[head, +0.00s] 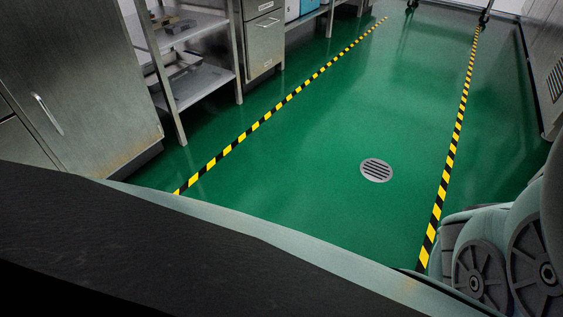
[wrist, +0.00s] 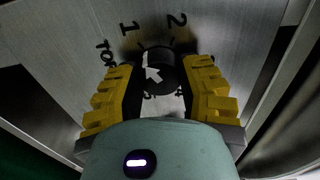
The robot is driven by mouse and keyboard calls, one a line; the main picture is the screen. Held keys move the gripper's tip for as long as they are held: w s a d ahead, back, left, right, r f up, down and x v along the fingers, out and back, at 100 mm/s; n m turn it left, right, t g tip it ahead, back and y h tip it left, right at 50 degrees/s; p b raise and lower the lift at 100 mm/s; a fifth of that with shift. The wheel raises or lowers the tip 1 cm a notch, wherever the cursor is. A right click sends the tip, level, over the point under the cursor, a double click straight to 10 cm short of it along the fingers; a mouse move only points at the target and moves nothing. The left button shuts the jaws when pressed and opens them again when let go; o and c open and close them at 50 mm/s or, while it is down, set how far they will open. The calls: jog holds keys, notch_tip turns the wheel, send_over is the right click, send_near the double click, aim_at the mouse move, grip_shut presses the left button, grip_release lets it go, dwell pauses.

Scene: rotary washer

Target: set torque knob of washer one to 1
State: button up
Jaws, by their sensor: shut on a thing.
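The torque knob (wrist: 157,56) is a dark round knob on a grey metal panel, in the upper middle of the wrist view. Black digits 1 and 2 stand on the panel above it, 1 to the left and 2 to the right. Part of the torque lettering (wrist: 104,52) shows at the left. A pale mark shows at the knob, but I cannot tell which digit it points to. My gripper (wrist: 158,82) has its yellow-padded fingers on both sides of the knob and is shut on it. The fingers hide part of the dial. The head view does not show the knob.
In the head view, green floor with a round drain (head: 376,170) lies open between two yellow-black floor stripes. A metal shelf rack (head: 200,88) and a steel cabinet (head: 85,80) stand at the left. A metal panel edge (wrist: 285,75) runs right of the dial.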

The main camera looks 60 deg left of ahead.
jog(key=shift+f, duration=0.15)
jog(key=o, duration=1.2)
jog(key=shift+o, duration=0.2)
jog(key=v, duration=0.7)
jog(key=shift+a, duration=0.25)
